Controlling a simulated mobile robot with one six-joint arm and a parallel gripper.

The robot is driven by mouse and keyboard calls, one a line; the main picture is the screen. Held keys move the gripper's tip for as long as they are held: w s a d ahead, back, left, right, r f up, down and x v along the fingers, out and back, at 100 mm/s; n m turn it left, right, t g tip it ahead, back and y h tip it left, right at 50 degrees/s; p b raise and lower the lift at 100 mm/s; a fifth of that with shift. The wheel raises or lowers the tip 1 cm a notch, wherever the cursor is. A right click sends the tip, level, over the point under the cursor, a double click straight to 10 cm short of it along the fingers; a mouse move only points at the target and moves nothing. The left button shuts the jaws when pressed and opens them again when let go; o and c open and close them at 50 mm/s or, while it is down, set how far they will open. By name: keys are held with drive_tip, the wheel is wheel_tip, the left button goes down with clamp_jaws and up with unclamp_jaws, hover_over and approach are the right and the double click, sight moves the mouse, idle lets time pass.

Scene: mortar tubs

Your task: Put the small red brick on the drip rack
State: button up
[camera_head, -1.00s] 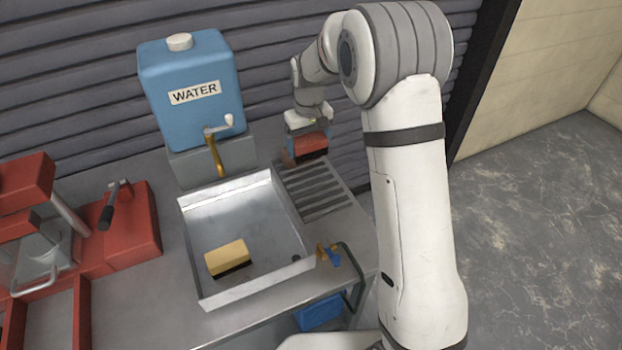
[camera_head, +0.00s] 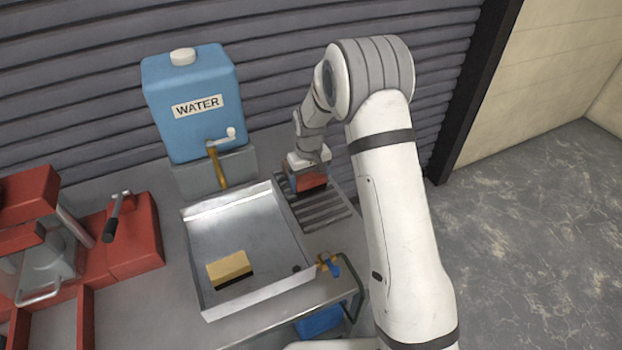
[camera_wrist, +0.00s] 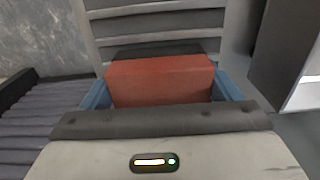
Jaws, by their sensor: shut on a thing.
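The small red brick (camera_wrist: 160,82) is between the blue finger pads of my gripper (camera_wrist: 160,90) in the wrist view. My gripper is shut on it. In the head view the brick (camera_head: 311,182) is at or just above the far end of the drip rack (camera_head: 325,214), a slatted grey metal grid right of the sink tray. The rack's slats (camera_wrist: 155,22) also show beyond the brick in the wrist view. I cannot tell whether the brick touches the slats. Its underside is hidden.
A metal tray (camera_head: 208,287) left of the rack holds a yellow and black block (camera_head: 230,266). A blue water tank (camera_head: 193,105) with a tap stands behind it. Red machinery (camera_head: 130,235) is at left. A brass and blue valve (camera_head: 328,264) sits near the front edge.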

sight(310, 176)
drive_tip(key=o, duration=1.1)
drive_tip(key=shift+f, duration=0.15)
drive_tip(key=shift+o, duration=0.2)
wheel_tip(310, 176, up, 12)
drive_tip(key=shift+f+b, duration=0.15)
drive_tip(key=shift+b, duration=0.65)
drive_tip(key=s+d+r+m+t, duration=0.1)
drive_tip(key=s+d+r, duration=0.35)
drive_tip(key=s, duration=0.25)
drive_tip(key=s+d+r+m+t, duration=0.1)
drive_tip(key=s+d+r, duration=0.2)
drive_tip(key=s+r, duration=0.3)
drive_tip(key=s+d+m+t, duration=0.1)
drive_tip(key=s+d, duration=0.4)
drive_tip(key=s, duration=1.3)
drive_tip(key=shift+d+r+m, duration=0.15)
drive_tip(key=shift+r+m, duration=0.2)
drive_tip(key=shift+m, duration=0.45)
